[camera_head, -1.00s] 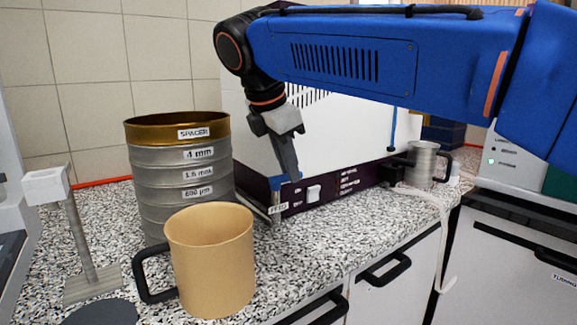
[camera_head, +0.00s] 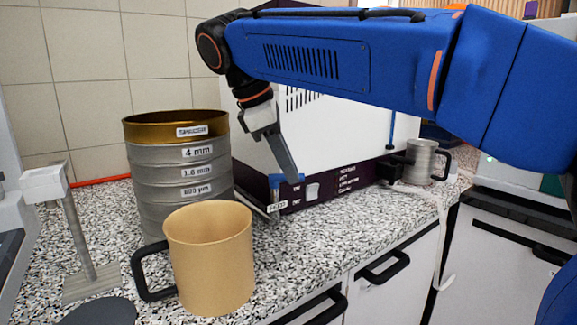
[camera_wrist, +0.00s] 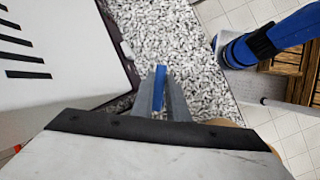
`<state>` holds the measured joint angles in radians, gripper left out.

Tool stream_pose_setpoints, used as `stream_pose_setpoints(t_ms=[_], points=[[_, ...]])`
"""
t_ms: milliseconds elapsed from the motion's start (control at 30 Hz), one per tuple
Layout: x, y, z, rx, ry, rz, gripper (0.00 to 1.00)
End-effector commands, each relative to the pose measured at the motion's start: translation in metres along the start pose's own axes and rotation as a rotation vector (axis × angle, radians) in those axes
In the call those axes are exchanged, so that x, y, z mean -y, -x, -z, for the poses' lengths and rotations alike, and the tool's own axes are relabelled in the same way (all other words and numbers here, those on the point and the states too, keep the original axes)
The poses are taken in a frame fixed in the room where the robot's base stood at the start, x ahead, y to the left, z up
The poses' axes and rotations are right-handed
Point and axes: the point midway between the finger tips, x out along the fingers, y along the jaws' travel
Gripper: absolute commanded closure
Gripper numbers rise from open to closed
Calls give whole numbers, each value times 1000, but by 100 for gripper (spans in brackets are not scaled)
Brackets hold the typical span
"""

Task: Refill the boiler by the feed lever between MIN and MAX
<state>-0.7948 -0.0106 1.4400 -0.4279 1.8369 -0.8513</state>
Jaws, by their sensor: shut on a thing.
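The boiler (camera_head: 340,135) is a white cabinet with a dark front panel, standing on the speckled worktop. Low on its panel is a blue feed lever (camera_head: 275,181) above a FEED label (camera_head: 277,206). My gripper (camera_head: 291,177) is at the lever, pointing down, its fingers in front of the panel. In the wrist view my gripper (camera_wrist: 160,100) is shut on the blue lever (camera_wrist: 159,88), which shows between the two grey fingers. White labels and a pale switch sit right of the lever. MIN and MAX marks are not readable.
A stack of sieves (camera_head: 180,165) with a brass spacer stands left of the lever. A tan mug (camera_head: 212,260) is in front. A metal jug (camera_head: 424,160) stands at the panel's right end. A stand (camera_head: 80,225) is at the left. Worktop right of the mug is clear.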

Motion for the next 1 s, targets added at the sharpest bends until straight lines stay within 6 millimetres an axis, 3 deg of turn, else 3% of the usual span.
stream_pose_setpoints(t_ms=[300, 333, 400, 767, 1000], points=[[0, 1, 0, -1, -2, -1, 100], [0, 1, 0, -1, -2, -1, 84], [0, 0, 0, -1, -1, -1, 67], [0, 3, 0, -1, -1, -1, 67], [-1, 34, 1, -2, -1, -2, 67]])
